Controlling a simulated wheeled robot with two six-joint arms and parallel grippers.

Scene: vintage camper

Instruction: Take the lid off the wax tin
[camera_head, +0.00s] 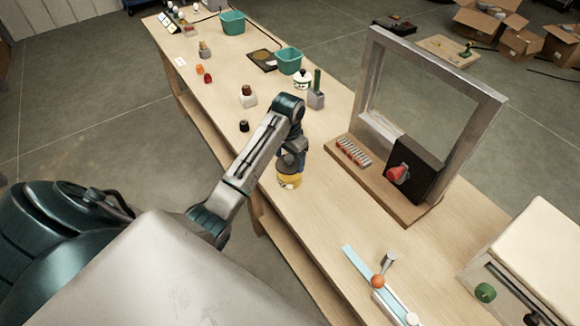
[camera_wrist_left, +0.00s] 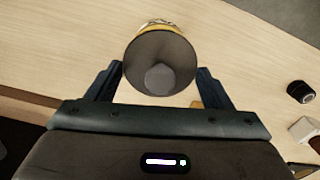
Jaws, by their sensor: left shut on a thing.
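The wax tin (camera_head: 289,181) shows in the head view as a small yellow round tin near the front edge of the bench, below my left gripper (camera_head: 290,168). In the left wrist view its lid (camera_wrist_left: 160,60) is a dark grey round top with a lighter grey raised middle, and a yellow rim shows behind it. The fingers of my left gripper (camera_wrist_left: 159,80) lie on either side of the lid, shut on it. Whether the lid and tin are apart cannot be told. My right gripper is not in view.
A metal frame (camera_head: 372,90) with a black box and red knob (camera_head: 397,173) stands to the right. A small black knob (camera_head: 244,126), a white block (camera_head: 248,98) and teal bins (camera_head: 288,61) stand farther along the bench. The bench is clear just right of the tin.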

